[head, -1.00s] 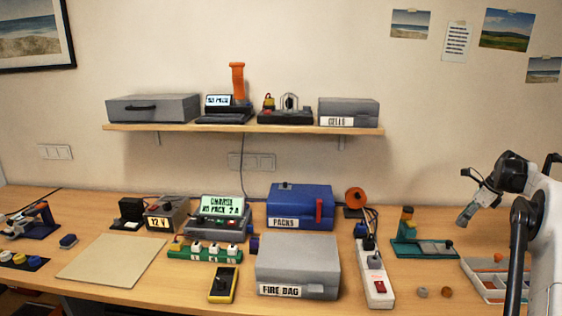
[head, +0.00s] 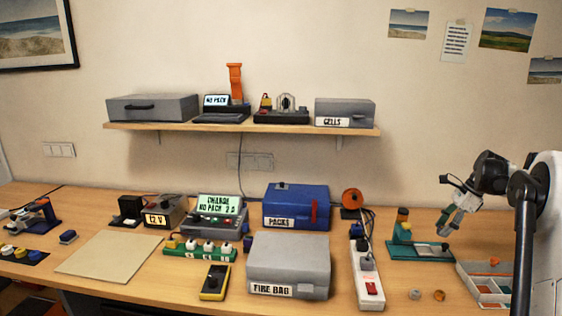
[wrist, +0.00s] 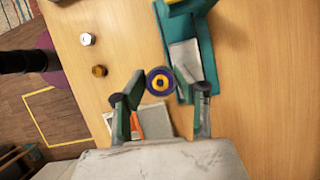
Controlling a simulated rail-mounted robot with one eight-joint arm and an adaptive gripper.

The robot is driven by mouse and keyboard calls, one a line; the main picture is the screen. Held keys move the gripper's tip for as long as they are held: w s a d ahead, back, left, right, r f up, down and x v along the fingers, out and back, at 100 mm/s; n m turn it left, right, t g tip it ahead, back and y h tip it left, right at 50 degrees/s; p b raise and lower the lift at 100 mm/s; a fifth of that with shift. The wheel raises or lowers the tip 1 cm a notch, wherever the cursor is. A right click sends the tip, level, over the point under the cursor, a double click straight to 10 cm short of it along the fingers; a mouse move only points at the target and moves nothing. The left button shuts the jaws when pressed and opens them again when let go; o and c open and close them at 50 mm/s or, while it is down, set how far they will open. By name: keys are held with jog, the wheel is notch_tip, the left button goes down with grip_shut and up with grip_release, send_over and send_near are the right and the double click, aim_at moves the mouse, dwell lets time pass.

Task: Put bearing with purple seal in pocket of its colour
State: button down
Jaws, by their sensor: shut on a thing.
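In the head view my gripper (head: 443,228) hangs above the bench beside the teal fixture; the bearing is too small to make out there. The pocketed tray (head: 462,269) is at the right front of the bench, with an orange piece at its back. In the wrist view the tray (wrist: 154,121) is partly hidden behind my fingers. I cannot make out a purple pocket.
A teal fixture (head: 425,254) with an amber-topped post stands close by my gripper. A grey round part (head: 415,294) and a brown ring (head: 439,295) lie loose on the bench in front. A white power strip (head: 369,285) lies to the left.

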jog(key=s+a+n+g+h, duration=0.1)
jog(key=s+a+n, duration=0.3)
jog(key=a, duration=1.3)
jog(key=s+a+r+n+g+h, duration=0.1)
jog(key=s+a+n+g, duration=0.3)
jog(key=a+n, duration=0.9)
jog(key=s+a, duration=0.1)
jog(key=a, duration=0.4)
jog(key=shift+s+a+r+n+g+h, duration=0.15)
jog(key=shift+n+g+h, duration=0.15)
jog(key=shift+h, duration=0.1)
